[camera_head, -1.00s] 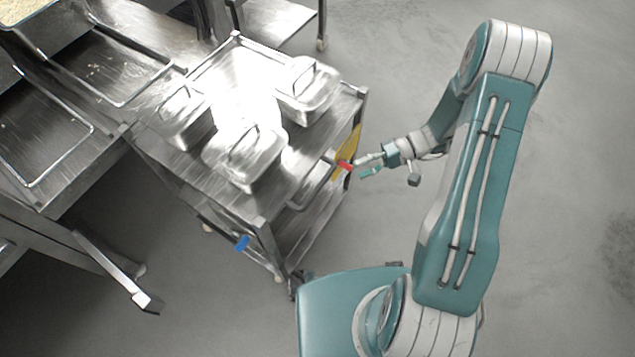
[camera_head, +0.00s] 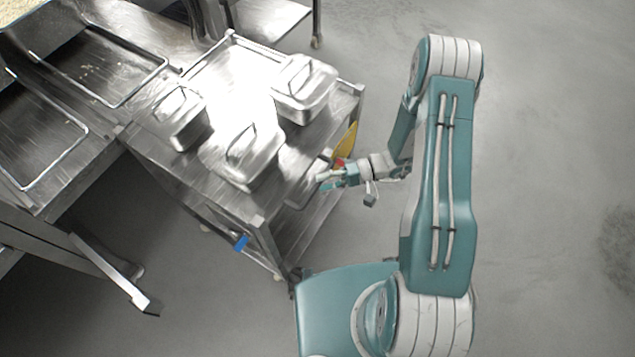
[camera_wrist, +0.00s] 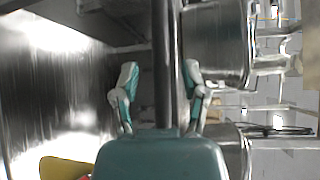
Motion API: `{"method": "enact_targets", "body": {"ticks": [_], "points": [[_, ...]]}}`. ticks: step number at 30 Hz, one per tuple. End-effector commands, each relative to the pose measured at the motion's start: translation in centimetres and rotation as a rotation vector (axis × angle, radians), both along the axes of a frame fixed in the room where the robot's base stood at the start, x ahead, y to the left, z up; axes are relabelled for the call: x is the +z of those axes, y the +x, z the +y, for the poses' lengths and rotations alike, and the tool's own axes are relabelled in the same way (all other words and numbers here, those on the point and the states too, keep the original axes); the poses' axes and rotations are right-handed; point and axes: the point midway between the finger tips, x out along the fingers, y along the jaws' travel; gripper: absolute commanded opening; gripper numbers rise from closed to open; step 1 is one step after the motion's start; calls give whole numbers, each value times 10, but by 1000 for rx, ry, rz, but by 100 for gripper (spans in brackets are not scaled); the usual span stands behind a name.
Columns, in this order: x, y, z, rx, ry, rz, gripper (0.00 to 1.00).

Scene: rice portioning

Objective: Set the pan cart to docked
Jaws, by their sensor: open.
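The pan cart (camera_head: 150,150) is a steel trolley with lidded pans on its top, standing at an angle beside the steel counter. Its push handle (camera_head: 312,188) sticks out on the side toward my arm. My gripper (camera_head: 322,181) is open at this handle. In the wrist view the handle bar (camera_wrist: 165,65) runs lengthwise between the two spread fingers of my gripper (camera_wrist: 160,88). A gap shows on each side, so the fingers are not closed on it. A yellow part (camera_head: 346,142) with a red piece sits on the cart's side just behind the gripper; the yellow part also shows in the wrist view (camera_wrist: 62,168).
Lidded steel pans (camera_head: 302,88) stand on the cart top. A counter (camera_head: 90,75) with wire-framed wells is at the left. A blue piece (camera_head: 241,243) sits low on the cart's near side. Grey floor (camera_head: 545,180) is clear at the right.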

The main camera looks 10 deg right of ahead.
Motion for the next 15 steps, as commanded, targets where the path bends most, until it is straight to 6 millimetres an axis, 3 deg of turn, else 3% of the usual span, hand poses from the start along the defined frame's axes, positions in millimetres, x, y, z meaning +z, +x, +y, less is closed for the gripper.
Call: {"method": "enact_targets", "body": {"ticks": [6, 14, 15], "points": [[-3, -3, 19, 2, -1, 1, 57], [-3, -3, 20, 0, 0, 1, 57], [-3, -3, 20, 0, 0, 1, 43]]}}
